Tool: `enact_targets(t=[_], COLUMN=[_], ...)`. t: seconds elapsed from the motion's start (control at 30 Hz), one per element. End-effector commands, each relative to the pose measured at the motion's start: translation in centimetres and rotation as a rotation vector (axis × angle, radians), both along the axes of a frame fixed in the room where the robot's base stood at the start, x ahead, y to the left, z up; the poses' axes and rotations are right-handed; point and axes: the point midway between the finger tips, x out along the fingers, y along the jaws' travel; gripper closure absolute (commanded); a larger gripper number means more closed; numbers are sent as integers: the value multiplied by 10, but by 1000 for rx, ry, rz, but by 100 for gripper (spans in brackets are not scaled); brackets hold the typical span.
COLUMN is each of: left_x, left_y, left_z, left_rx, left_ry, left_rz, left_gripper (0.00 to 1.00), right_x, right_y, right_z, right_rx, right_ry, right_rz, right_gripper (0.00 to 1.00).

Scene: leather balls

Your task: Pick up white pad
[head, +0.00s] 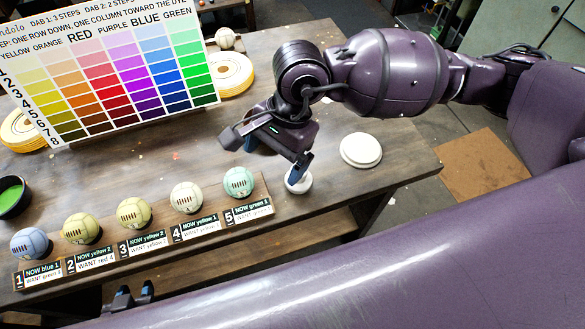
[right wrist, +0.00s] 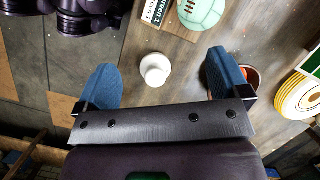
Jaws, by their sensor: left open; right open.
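The white pad (head: 299,183) is a small round white piece with a knob-like top on the brown table, to the right of the ball row. It also shows in the right wrist view (right wrist: 155,69), between and beyond the fingertips. My right gripper (head: 268,154) is open and empty above the table, and one blue finger overlaps the pad in the head view. Both blue fingers show apart in the right wrist view (right wrist: 160,80). My left gripper (head: 130,298) is open at the bottom left, by the table's front edge, partly cut off.
A row of several balls, with the green ball (head: 238,182) nearest the pad, stands behind labels. A white round disc (head: 361,150) lies right of the pad. A color chart (head: 110,70) and yellow discs (head: 232,74) stand behind. A reddish bowl (right wrist: 248,76) sits beside a right finger.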

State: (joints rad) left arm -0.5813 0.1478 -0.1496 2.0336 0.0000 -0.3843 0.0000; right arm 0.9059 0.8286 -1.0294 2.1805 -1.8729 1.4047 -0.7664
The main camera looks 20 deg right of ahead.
Motion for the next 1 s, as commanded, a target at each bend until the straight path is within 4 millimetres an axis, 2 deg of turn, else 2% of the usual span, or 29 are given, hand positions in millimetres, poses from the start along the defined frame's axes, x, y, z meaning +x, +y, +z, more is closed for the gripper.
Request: enact_targets(t=[0.1,0.3,0.43,0.7,1.0], left_x=[2,0,-3,-3,0], left_y=[0,0,-1,-2,-2], left_z=[2,0,-4,-9,-7], left_rx=[0,-1,-4,-4,-3], left_ry=[-5,2,10,17,9], left_rz=[0,1,4,3,1], left_gripper=[57,57,57,57,57], right_x=[10,15,14,14,14], right_y=[-25,-48,-49,-49,-50], right_z=[-6,-8,-16,-54,-73], right_rx=[-158,-296,-298,-295,-294], right_ry=[-101,-136,-135,-132,-133], right_rz=[93,196,222,221,219], right_gripper=[6,6,6,6,6])
